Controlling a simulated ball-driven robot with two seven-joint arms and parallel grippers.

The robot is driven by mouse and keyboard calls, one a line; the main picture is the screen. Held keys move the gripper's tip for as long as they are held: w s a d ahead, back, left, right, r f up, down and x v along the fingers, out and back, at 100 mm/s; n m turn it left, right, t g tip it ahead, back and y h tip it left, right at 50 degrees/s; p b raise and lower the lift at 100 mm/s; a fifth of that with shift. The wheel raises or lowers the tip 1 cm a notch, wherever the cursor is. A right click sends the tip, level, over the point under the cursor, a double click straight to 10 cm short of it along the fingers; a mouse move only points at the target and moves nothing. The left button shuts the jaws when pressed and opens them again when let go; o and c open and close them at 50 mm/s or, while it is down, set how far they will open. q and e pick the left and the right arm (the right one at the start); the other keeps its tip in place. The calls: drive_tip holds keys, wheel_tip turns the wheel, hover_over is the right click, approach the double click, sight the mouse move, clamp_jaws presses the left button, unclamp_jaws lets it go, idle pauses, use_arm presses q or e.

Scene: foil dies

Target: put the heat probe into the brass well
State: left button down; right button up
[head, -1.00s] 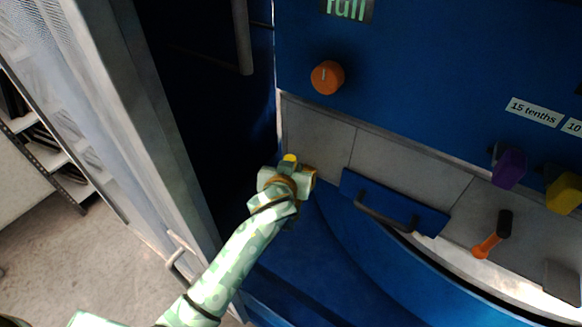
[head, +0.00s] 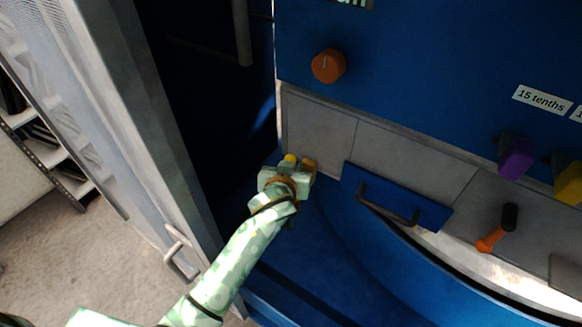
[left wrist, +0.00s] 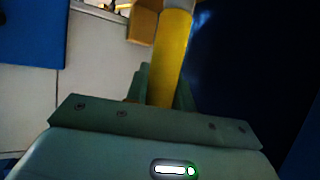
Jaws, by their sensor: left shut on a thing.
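My left gripper (head: 291,164) is shut on the yellow heat probe (head: 289,159). In the left wrist view, the probe (left wrist: 172,55) is a yellow cylinder that stands out between the fingers, with a paler band near the top edge. Its far end is out of that view. The brass well (head: 309,166) is a small brass-coloured block just right of the gripper, partly hidden by it. It also shows in the left wrist view (left wrist: 143,24), left of the probe. I cannot tell whether the probe touches it. My right gripper is not in view.
A blue panel with an orange knob (head: 328,66) rises behind a grey tiled ledge (head: 318,128). A blue plate with a dark handle (head: 388,204), a black-and-orange lever (head: 496,229) and a purple block (head: 515,157) are to the right. A grey door-like frame stands left.

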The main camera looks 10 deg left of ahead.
use_arm(q)
drive_tip(key=shift+f+b, duration=0.55)
drive_tip(key=shift+f, duration=0.3)
drive_tip(key=c, duration=1.1)
unclamp_jaws()
